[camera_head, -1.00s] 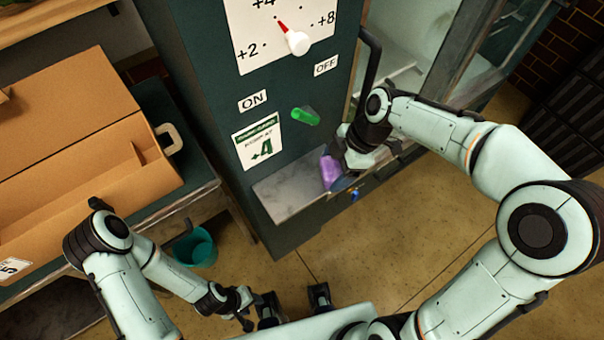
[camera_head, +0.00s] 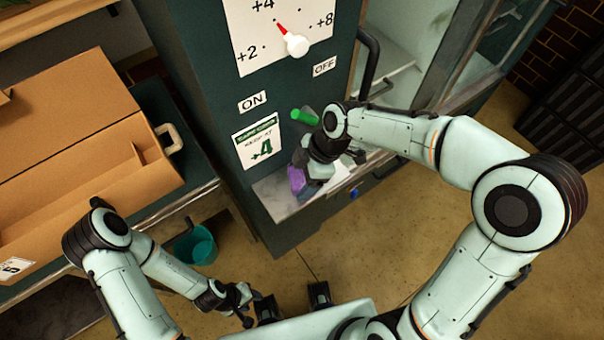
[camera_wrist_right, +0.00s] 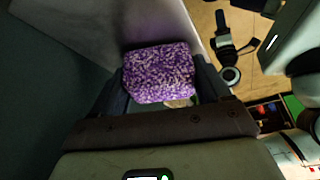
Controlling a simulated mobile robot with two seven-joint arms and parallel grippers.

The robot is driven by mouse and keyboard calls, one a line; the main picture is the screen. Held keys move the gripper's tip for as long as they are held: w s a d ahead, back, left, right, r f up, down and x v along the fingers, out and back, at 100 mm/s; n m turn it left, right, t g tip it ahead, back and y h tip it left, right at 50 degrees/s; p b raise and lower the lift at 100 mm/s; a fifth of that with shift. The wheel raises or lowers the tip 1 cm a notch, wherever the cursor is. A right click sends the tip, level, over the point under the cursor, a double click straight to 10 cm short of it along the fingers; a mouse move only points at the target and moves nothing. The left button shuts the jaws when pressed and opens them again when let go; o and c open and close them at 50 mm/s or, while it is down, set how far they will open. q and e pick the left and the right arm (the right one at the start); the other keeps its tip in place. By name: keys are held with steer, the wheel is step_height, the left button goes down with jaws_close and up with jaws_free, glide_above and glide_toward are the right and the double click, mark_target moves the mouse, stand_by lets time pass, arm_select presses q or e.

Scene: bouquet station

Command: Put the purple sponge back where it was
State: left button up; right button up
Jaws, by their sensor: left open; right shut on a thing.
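The purple sponge (camera_head: 296,180) is at the tip of my right gripper (camera_head: 303,172), over the grey ledge (camera_head: 272,197) on the front of the dark green cabinet. In the right wrist view the speckled purple sponge (camera_wrist_right: 158,73) sits between the two fingers of my right gripper (camera_wrist_right: 160,80), which is shut on it. I cannot tell whether the sponge touches the ledge. My left gripper (camera_head: 245,308) is open and empty, low in the head view, far from the sponge.
The cabinet (camera_head: 205,90) carries a dial (camera_head: 296,44) and a green lever (camera_head: 304,117) just above my right gripper. A blue knob (camera_head: 354,193) is below the ledge. A cardboard box (camera_head: 80,130) stands on the left table, with a teal bucket (camera_head: 195,246) on the floor.

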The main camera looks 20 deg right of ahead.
steer(key=o, duration=1)
steer(key=shift+f, duration=0.1)
steer(key=shift+r, duration=0.3)
steer(key=d, duration=0.8)
steer(key=d+b, duration=0.1)
steer(key=d, duration=0.3)
steer(key=shift+s+d+r, duration=0.25)
steer(key=shift+d+r, duration=0.05)
steer(key=shift+r, duration=0.1)
